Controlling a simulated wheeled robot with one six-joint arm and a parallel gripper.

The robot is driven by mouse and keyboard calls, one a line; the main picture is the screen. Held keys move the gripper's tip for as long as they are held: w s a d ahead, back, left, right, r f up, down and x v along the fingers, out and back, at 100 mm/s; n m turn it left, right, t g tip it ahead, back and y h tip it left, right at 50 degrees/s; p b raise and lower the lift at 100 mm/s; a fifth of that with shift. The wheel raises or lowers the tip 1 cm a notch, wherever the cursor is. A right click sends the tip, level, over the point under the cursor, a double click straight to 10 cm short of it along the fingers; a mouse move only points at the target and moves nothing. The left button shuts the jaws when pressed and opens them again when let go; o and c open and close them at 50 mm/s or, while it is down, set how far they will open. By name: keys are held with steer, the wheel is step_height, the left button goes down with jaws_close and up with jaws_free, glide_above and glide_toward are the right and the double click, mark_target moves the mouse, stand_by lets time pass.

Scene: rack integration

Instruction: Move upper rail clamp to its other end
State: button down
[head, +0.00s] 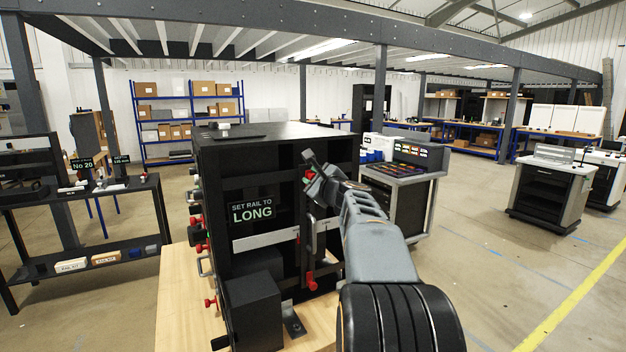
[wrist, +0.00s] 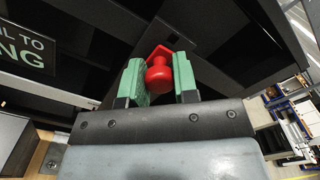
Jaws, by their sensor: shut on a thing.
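The upper rail clamp, a red knob with a pointed red plate behind it (wrist: 158,74), sits between the green fingertips of my gripper (wrist: 159,82) in the wrist view. My gripper (head: 311,174) is shut on it at the upper front of the black rack (head: 275,165). In the head view my gripper hides most of that clamp. A lower red clamp (head: 311,283) shows further down the same upright. The sign "SET RAIL TO LONG" (head: 251,210) is on the rack front, left of my gripper.
A pale horizontal bar (head: 265,239) crosses the rack front below the sign. Several red knobs stick out along the rack's left side. A black box (head: 253,310) stands on the wooden bench (head: 178,310) at the rack's foot. A tool cart (head: 407,180) stands behind right.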

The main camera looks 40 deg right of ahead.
step_height(320, 180, up, 3)
steer(key=shift+f+p, duration=0.1)
steer(key=shift+p, duration=0.75)
steer(key=c, duration=0.9)
jaws_free()
steer(key=shift+s+f, duration=0.1)
steer(key=shift+s, duration=0.15)
steer(key=s+b, duration=0.1)
steer(key=s, duration=0.3)
steer(key=s+a+b, duration=0.1)
steer(key=s, duration=0.3)
steer(key=s+a+b, duration=0.1)
steer(key=s, duration=0.4)
steer(key=shift+s, duration=0.1)
